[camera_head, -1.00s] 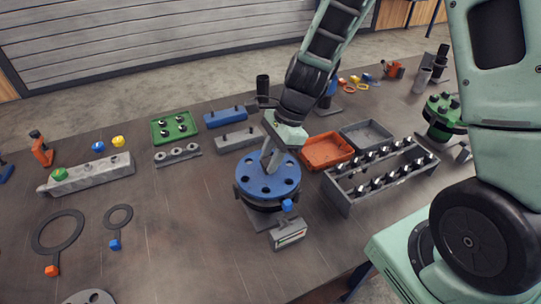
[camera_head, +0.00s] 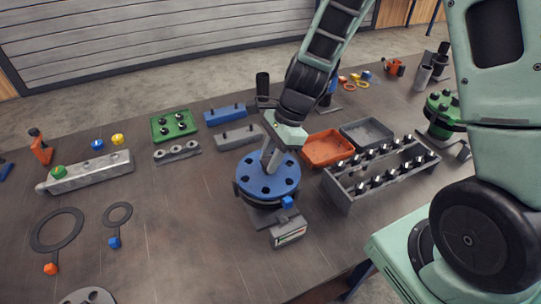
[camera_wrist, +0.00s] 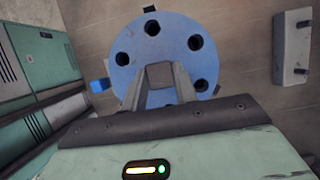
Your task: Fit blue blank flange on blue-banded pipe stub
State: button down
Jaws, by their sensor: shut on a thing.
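The blue blank flange (camera_head: 267,174) is a round blue disc with several bolt holes near its rim. My gripper (camera_head: 270,158) comes down from above and is shut on its middle. In the wrist view the blue flange (camera_wrist: 165,50) lies flat beyond my gripper's fingers (camera_wrist: 161,85). Right under the flange is a dark round body, the pipe stub (camera_head: 262,201) on a grey stand. A blue cube tag (camera_head: 287,201) sticks out at its front right. The flange covers the stub's top, so I cannot tell whether it rests fully on it.
A grey block with a label (camera_head: 287,233) stands just in front. An orange tray (camera_head: 326,148) and a grey bolt rack (camera_head: 345,197) are to the right. Ring gaskets (camera_head: 57,230) lie at the left. A green plate (camera_head: 174,126) is behind. The front middle table is clear.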

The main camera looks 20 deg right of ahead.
jog(key=c, duration=1)
grip_release()
jog(key=shift+r, duration=0.1)
jog(key=a+p+v, duration=0.1)
jog(key=p+v, duration=0.2)
jog(key=v, duration=0.5)
jog(key=a+p+v, duration=0.1)
jog(key=p+v, duration=0.2)
jog(key=v, duration=0.6)
jog(key=a+r+p+v, duration=0.1)
jog(key=p+v, duration=0.2)
jog(key=v, duration=0.5)
jog(key=shift+d+r, duration=0.15)
jog(key=shift+r, duration=0.2)
